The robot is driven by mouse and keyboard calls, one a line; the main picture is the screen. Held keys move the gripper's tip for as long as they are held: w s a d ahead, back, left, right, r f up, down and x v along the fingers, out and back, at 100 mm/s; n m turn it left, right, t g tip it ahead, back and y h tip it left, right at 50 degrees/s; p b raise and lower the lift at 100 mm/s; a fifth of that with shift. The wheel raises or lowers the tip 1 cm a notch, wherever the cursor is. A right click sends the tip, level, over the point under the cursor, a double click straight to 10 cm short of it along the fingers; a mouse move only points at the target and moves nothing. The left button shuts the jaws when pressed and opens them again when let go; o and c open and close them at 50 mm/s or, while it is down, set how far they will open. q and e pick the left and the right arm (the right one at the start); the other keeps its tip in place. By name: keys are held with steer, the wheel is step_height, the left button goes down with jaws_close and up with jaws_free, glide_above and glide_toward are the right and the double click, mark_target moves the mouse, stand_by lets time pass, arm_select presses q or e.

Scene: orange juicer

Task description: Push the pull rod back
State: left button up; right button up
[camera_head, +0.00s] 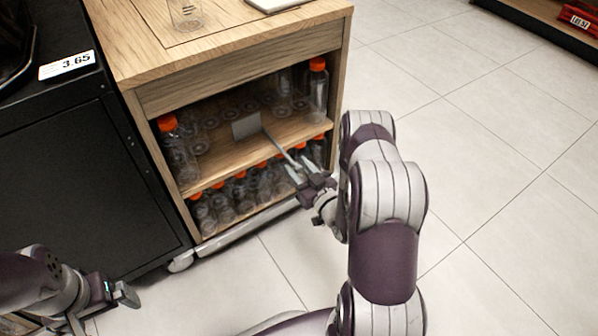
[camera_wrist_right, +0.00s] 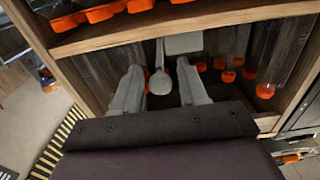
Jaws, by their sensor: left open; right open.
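The pull rod (camera_head: 278,145) is a thin grey rod on the cabinet's upper shelf, with a flat grey plate (camera_head: 246,126) at its inner end. Its rounded outer end (camera_wrist_right: 160,83) sits between the fingers of my right gripper (camera_head: 298,168) in the right wrist view, with a visible gap on both sides. My right gripper is open at the cabinet's front; it also shows in the right wrist view (camera_wrist_right: 158,72). My left gripper (camera_head: 125,295) is open and empty at the lower left, away from the rod.
The wooden cabinet (camera_head: 225,83) has orange-capped bottles on both shelves. One bottle (camera_head: 178,150) stands at the upper shelf's left and another (camera_head: 317,88) at its right. A black unit (camera_head: 85,190) stands at the left. The tiled floor (camera_head: 480,140) at the right is clear.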

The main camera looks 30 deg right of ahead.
mark_target(285, 153)
jaws_close()
steer(key=w, duration=0.7)
steer(key=shift+a, duration=0.3)
jaws_free()
steer(key=shift+s, duration=0.1)
